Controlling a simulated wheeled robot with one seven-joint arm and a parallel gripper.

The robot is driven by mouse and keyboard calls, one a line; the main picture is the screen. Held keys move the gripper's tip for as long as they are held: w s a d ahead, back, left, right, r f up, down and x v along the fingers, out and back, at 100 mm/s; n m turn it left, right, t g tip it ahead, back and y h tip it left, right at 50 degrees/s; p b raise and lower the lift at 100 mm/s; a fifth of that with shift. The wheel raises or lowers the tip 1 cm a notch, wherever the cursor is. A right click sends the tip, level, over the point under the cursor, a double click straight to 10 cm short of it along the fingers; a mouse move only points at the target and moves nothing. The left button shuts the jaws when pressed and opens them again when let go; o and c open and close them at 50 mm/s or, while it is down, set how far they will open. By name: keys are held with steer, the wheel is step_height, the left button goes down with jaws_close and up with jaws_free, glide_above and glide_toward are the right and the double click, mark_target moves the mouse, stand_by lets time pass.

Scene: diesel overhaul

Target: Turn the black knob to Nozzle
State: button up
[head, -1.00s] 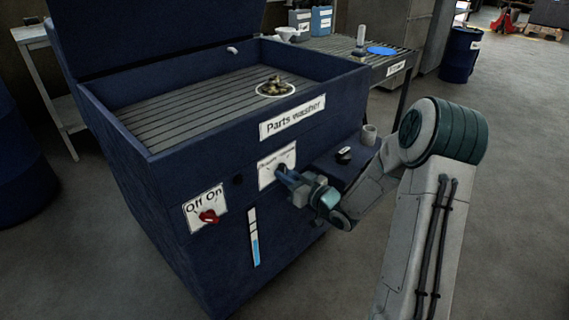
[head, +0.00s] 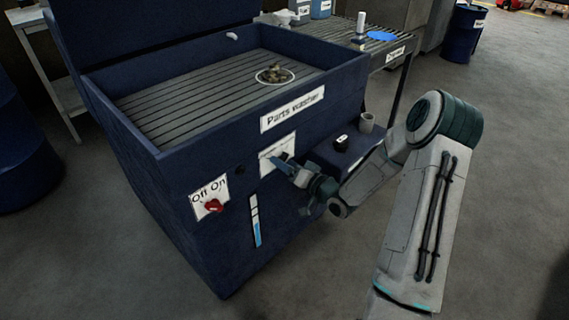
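The blue parts washer (head: 190,165) fills the middle of the head view. A white label plate (head: 272,150) on its front, right of centre, has lettering too small and too covered to read fully. My gripper (head: 278,163) is at this plate, its fingers over the plate's lower part. No black knob shows on the plate; my fingers cover that area. I cannot tell whether the fingers are open or shut on a knob.
A red knob (head: 213,206) sits on the Off/On plate to the left. A black item (head: 342,143) and a grey cup (head: 366,123) stand on the side shelf. A bowl of parts (head: 275,76) rests on the washer's slatted top. The floor in front is clear.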

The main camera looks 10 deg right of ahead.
stand_by(0.4)
steer(key=v, duration=0.7)
steer(key=shift+p, duration=0.3)
